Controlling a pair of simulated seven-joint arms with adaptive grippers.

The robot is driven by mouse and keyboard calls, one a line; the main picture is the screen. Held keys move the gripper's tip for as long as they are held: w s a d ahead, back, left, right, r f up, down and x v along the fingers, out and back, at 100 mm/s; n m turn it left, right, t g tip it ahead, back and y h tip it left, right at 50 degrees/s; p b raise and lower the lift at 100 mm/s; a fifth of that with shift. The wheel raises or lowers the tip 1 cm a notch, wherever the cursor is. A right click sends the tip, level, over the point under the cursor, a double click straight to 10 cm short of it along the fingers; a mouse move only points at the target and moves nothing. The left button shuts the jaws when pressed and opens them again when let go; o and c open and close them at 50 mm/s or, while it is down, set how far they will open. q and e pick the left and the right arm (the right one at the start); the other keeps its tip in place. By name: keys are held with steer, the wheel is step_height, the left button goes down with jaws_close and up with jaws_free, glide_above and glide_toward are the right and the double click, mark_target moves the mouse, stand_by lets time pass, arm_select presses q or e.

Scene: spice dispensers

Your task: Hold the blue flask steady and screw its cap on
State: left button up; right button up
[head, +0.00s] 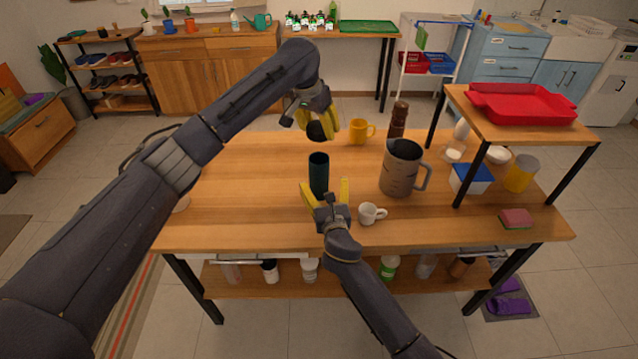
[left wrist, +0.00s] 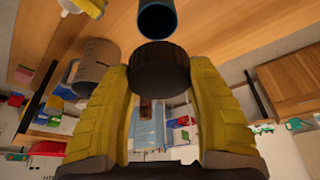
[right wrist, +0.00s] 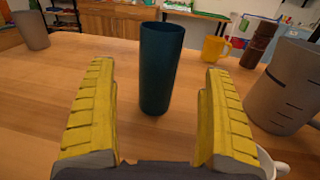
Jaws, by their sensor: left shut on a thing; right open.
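The blue flask (head: 319,174) stands upright and uncapped on the wooden table. It also shows in the right wrist view (right wrist: 160,68), and its open mouth shows in the left wrist view (left wrist: 157,20). My left gripper (head: 322,127) is shut on the black cap (head: 316,131) and holds it above the flask, apart from it. The cap (left wrist: 159,68) sits between the yellow fingers in the left wrist view. My right gripper (head: 325,190) is open and low in front of the flask. In the right wrist view the flask stands beyond and between the open fingertips (right wrist: 160,85), with no contact visible.
A large grey measuring jug (head: 402,168) and a small white cup (head: 372,213) stand right of the flask. A raised shelf (head: 520,122) with a red tray (head: 522,103) covers the right side.

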mark_target(321, 175)
steer(key=w, duration=0.2)
steer(key=w+a, duration=0.1)
steer(key=w, duration=0.5)
steer(key=shift+w+a, duration=0.15)
steer(key=shift+a, duration=0.1)
steer(key=shift+c, duration=0.6)
steer(key=c, duration=1.6)
arm_select(q)
steer(key=shift+s+f, duration=0.1)
steer(key=shift+f, duration=2.4)
steer(key=shift+f, duration=0.1)
steer(key=shift+f, duration=0.85)
steer(key=shift+f, duration=0.5)
